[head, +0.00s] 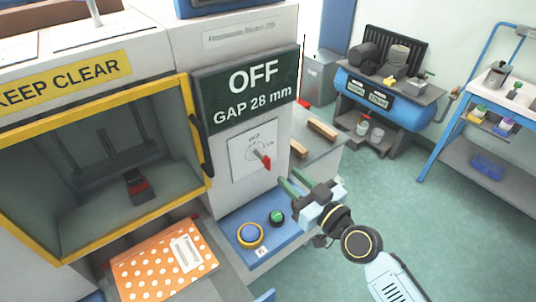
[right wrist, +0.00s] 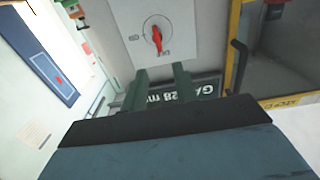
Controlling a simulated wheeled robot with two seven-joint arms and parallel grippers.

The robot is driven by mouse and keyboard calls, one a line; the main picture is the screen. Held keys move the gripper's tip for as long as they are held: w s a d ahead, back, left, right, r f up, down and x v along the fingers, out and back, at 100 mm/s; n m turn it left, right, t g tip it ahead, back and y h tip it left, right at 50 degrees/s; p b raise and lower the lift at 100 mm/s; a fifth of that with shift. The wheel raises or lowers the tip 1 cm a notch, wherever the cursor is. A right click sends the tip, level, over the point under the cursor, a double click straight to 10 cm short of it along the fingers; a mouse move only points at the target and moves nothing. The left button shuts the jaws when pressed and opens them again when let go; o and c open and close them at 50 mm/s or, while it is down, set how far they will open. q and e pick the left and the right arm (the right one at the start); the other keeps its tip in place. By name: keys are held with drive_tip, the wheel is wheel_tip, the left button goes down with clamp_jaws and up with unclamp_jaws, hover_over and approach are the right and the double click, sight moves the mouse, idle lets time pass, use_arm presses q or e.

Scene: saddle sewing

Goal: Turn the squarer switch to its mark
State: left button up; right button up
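The switch is a red handle (head: 263,160) on a white square plate (head: 240,150), on the front of the white machine below its sign. The plate has a dial ring with small lettering at its top and right. In the right wrist view, which is upside down, the red handle (right wrist: 157,40) lies roughly in line with the lettering at the ring's lower edge. The sign (head: 246,90) reads "OFF GAP 28 mm". My right gripper (head: 288,184) is below and right of the handle, apart from it. Its two green fingers (right wrist: 160,80) are spread and empty. My left gripper is not visible.
A yellow-framed opening (head: 205,140) with a dark handle is left of the switch. Below is a blue panel (head: 238,217) with blue and green buttons. An orange dotted box (head: 165,270) is at lower left. Wooden blocks (head: 322,128) lie on a ledge to the right.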

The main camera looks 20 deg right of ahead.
sight(270, 159)
drive_tip(key=p+x, duration=0.1)
drive_tip(key=x, duration=0.8)
drive_tip(key=shift+w+a, duration=0.15)
drive_tip(key=shift+w, duration=0.2)
clamp_jaws()
